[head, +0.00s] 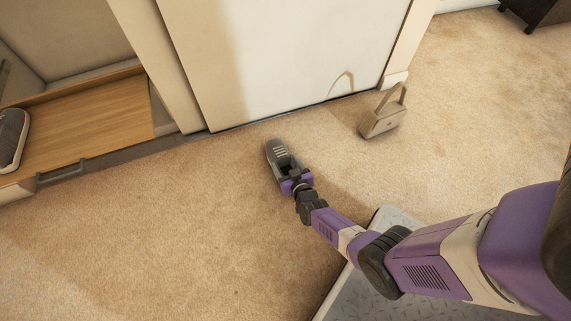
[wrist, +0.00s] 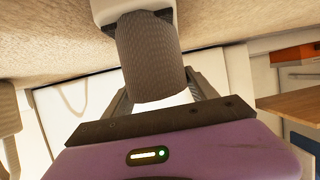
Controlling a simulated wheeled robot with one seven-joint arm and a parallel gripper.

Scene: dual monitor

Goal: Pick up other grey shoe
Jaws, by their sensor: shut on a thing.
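A grey shoe (head: 276,150) is at the end of my arm, low over or on the carpet in front of the white panel. My gripper (head: 288,172) is shut on this shoe. In the wrist view the shoe's grey textured part (wrist: 150,62) sits between the fingers of my gripper (wrist: 155,100), with a pale sole edge above it. Whether the shoe touches the carpet is unclear. Another grey shoe (head: 13,138) with a pale sole lies on the wooden drawer at the far left.
A wooden pull-out drawer (head: 95,125) with a dark handle stands open at the left. A beige handbag (head: 383,118) stands on the carpet to the right, near the white panel (head: 290,55). Carpet (head: 150,240) to the lower left is clear.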

